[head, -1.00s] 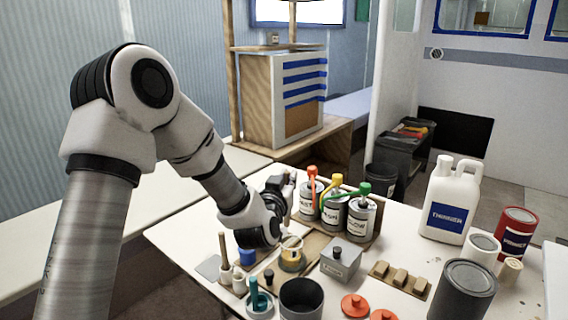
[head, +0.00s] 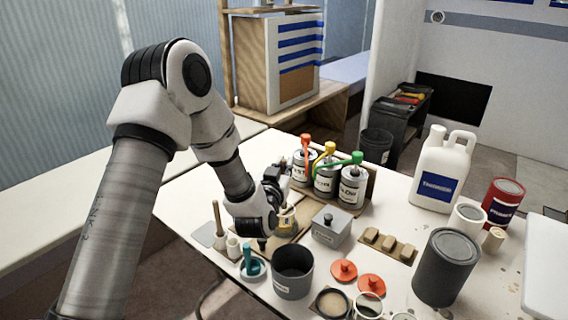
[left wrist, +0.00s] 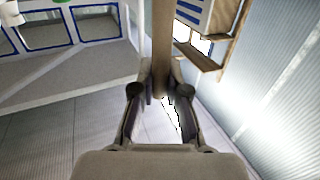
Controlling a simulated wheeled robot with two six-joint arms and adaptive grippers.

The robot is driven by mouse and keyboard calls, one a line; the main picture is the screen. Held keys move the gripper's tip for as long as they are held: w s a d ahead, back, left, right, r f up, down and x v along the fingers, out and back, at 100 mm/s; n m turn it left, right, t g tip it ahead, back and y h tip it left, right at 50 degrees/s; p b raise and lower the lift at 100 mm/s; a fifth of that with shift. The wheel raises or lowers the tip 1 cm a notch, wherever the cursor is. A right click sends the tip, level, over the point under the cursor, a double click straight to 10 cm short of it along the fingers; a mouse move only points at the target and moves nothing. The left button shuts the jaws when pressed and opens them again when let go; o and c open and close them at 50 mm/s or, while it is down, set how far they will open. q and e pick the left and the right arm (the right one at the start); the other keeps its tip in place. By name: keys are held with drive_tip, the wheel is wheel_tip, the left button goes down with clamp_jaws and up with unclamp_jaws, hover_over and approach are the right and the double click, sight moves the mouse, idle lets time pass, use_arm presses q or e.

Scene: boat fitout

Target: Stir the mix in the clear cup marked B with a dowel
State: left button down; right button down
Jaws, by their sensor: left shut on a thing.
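My left gripper (head: 277,180) is over the far left part of the white table. In the left wrist view the gripper (left wrist: 160,92) is shut on a wooden dowel (left wrist: 162,45), which stands upright between its fingers. The dowel's lower end is not clear in either view. A small clear cup with yellowish content (head: 287,222) stands just below and beside the gripper, partly hidden by the wrist. I cannot read a letter on it, nor tell whether the dowel is inside it. My right gripper is not in view.
Pump cans (head: 325,180) stand behind the cup. A grey box (head: 331,230), dark grey pot (head: 292,273), red lids (head: 343,271) and small white holders with a stick (head: 218,222) surround it. A white jug (head: 440,172) and large grey can (head: 445,268) stand at right.

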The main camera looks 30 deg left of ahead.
use_arm(q)
drive_tip(key=shift+f+b, duration=2.35)
drive_tip(key=shift+f, duration=1.05)
drive_tip(key=shift+d, duration=0.1)
